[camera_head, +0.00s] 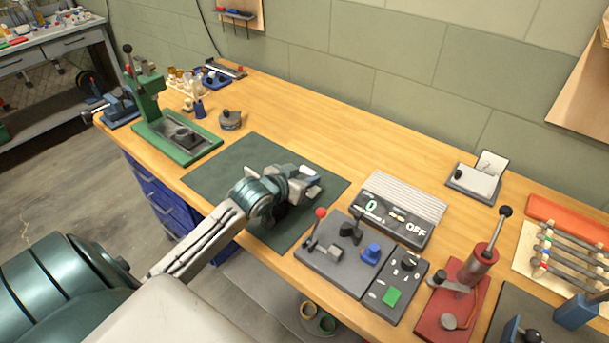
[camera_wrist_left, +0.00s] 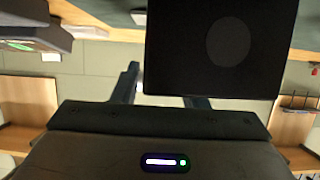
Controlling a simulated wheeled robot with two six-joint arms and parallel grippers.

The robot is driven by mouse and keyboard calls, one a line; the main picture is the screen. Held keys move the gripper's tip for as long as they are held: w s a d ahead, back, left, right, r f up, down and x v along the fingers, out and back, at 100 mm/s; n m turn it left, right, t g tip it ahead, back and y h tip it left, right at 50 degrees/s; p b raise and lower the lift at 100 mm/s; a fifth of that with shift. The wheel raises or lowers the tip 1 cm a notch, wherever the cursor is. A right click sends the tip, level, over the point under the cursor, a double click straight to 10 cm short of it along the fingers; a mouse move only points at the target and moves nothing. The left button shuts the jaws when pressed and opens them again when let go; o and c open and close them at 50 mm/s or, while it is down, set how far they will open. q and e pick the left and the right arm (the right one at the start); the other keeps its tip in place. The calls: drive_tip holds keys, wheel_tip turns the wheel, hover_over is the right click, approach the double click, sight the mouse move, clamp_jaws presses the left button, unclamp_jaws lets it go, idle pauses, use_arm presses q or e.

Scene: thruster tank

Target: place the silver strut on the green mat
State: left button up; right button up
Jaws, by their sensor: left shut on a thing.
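The green mat (camera_head: 230,160) lies flat on the wooden bench, left of the middle in the head view. My left gripper (camera_head: 301,183) reaches over the mat's right half. It is shut on a small pale, silvery piece (camera_head: 309,170), which I take for the silver strut; its shape is mostly hidden. I cannot tell whether the piece touches the mat. In the left wrist view, my gripper's dark fingers (camera_wrist_left: 163,92) show, and a large dark block with a grey disc (camera_wrist_left: 228,42) covers much of the upper part. My right gripper is not in view.
Right of the mat stand a display box (camera_head: 400,208) reading OFF and a control panel with a red-knobbed lever (camera_head: 320,213). A green press (camera_head: 177,137) stands left of the mat. A red lever device (camera_head: 465,285) and a rod rack (camera_head: 545,245) are at right.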

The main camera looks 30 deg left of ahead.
use_arm(q)
drive_tip(key=o, duration=1)
drive_tip(key=shift+f, duration=0.1)
drive_tip(key=shift+r, duration=0.2)
drive_tip(key=v, duration=1.2)
drive_tip(key=shift+d+r+p, duration=0.1)
drive_tip(key=shift+p, duration=0.25)
